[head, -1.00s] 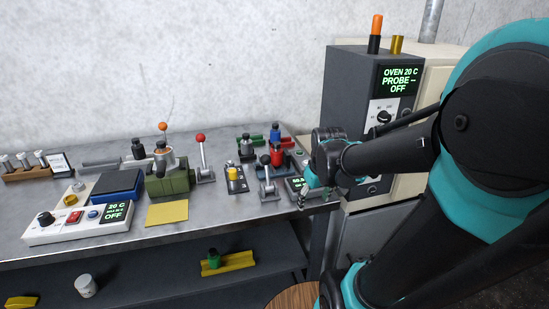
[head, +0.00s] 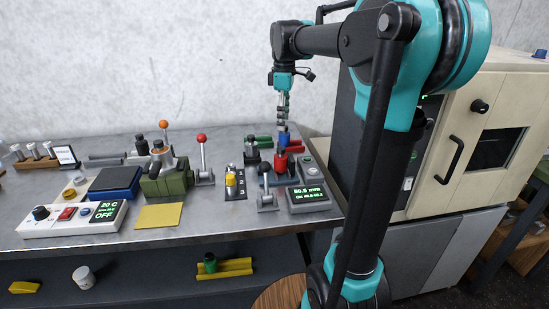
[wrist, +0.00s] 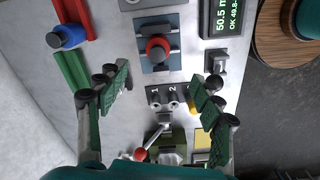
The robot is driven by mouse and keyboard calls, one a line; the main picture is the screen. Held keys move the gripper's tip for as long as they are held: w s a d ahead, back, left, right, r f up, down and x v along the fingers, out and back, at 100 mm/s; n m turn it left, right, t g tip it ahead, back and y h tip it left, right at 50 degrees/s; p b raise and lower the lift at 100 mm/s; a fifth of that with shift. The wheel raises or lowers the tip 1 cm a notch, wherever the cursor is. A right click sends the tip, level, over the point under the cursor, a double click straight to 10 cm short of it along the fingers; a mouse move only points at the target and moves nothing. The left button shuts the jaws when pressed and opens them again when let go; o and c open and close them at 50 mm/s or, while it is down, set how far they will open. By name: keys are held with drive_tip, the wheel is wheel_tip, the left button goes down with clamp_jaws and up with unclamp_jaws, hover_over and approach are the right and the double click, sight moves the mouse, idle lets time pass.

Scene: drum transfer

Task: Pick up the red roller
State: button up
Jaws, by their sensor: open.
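A blue roller (wrist: 66,36) is by a red cradle (wrist: 78,12), beside a green cradle (wrist: 74,78). A black-knobbed lever (head: 266,182) and a display box (head: 310,199) stand in front of the red roller. The oven cabinet (head: 400,160) is to the right.

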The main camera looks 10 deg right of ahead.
sight(281, 160)
drive_tip(key=shift+n, duration=0.3)
drive_tip(key=f, duration=1.6)
drive_tip(key=shift+w+a+f, duration=0.2)
drive_tip(key=shift+w+f, duration=0.05)
drive_tip(key=shift+w, duration=0.1)
clamp_jaws()
